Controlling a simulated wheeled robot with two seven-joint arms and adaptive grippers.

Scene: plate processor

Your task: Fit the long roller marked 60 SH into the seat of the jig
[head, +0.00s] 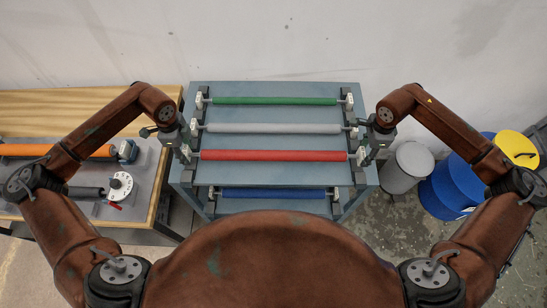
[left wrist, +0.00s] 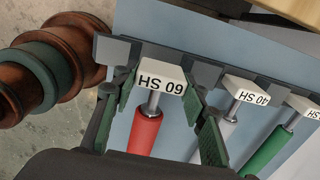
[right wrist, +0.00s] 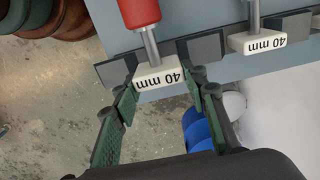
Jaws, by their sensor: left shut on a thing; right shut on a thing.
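The red roller (head: 272,155) lies level across the front of the blue-grey rack. Its left end block (left wrist: 161,84) reads 60 SH, upside down in the left wrist view. Its right end block (right wrist: 158,75) reads 40 mm. My left gripper (head: 185,153) is shut on the left block, a finger on each side. My right gripper (head: 365,155) is shut on the right block the same way. Both blocks line up with gaps between dark rests; I cannot tell whether they still touch them. I cannot tell which fixture is the jig.
Behind lie a white roller (head: 273,128), marked 40 SH, and a green roller (head: 275,101). A blue roller (head: 273,193) lies lower in front. At left, a wooden bench (head: 60,103) bears an orange roller (head: 75,151) and a dial (head: 121,186). Drums (head: 452,190) stand at right.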

